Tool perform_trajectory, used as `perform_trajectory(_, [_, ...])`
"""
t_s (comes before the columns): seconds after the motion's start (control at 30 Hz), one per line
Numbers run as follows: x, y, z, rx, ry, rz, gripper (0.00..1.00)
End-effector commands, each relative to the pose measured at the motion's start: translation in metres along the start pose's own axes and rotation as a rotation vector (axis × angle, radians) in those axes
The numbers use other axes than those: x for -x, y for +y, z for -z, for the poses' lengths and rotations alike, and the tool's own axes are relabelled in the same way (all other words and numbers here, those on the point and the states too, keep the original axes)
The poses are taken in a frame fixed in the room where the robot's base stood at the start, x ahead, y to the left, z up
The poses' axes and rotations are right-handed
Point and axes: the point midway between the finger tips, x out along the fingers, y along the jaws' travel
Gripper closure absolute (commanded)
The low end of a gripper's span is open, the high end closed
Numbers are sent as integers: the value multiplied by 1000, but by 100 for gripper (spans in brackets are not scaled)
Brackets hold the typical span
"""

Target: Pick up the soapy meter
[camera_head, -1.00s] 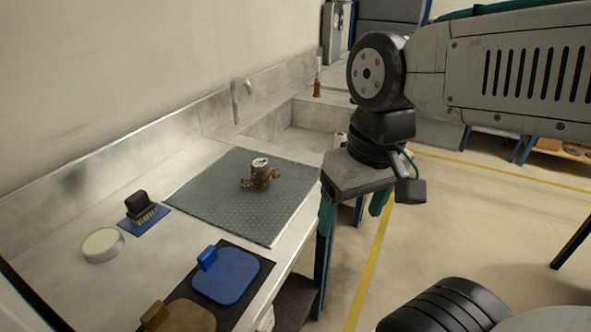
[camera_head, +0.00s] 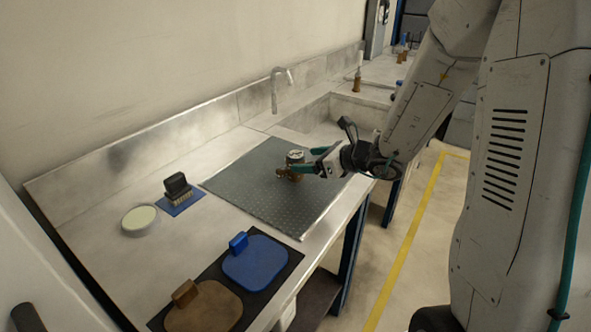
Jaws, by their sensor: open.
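The meter (camera_head: 294,158) is a small brass-brown body with a round pale dial on top. It stands upright on the grey dotted mat (camera_head: 245,190) on the metal bench. Whether it has soap on it is too small to tell. My gripper (camera_head: 307,161) reaches in from the right, low over the mat, with its teal fingers open. The fingertips are at the meter's right side and overlap it in the picture. I cannot tell whether they touch it. Part of the meter's right side is hidden by the fingers.
A black brush (camera_head: 177,190) on a blue pad and a round pale-topped tin (camera_head: 140,220) stand left of the mat. A blue paddle (camera_head: 256,262) and a brown paddle (camera_head: 203,306) lie on a black mat in front. A faucet (camera_head: 281,88) and sink are behind.

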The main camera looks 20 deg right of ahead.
Motion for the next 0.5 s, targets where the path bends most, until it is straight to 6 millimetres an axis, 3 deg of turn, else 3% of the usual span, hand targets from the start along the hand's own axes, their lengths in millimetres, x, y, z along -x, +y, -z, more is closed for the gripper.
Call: perform_trajectory(0.5, [-52, -10, 1, -26, 1, 16, 25])
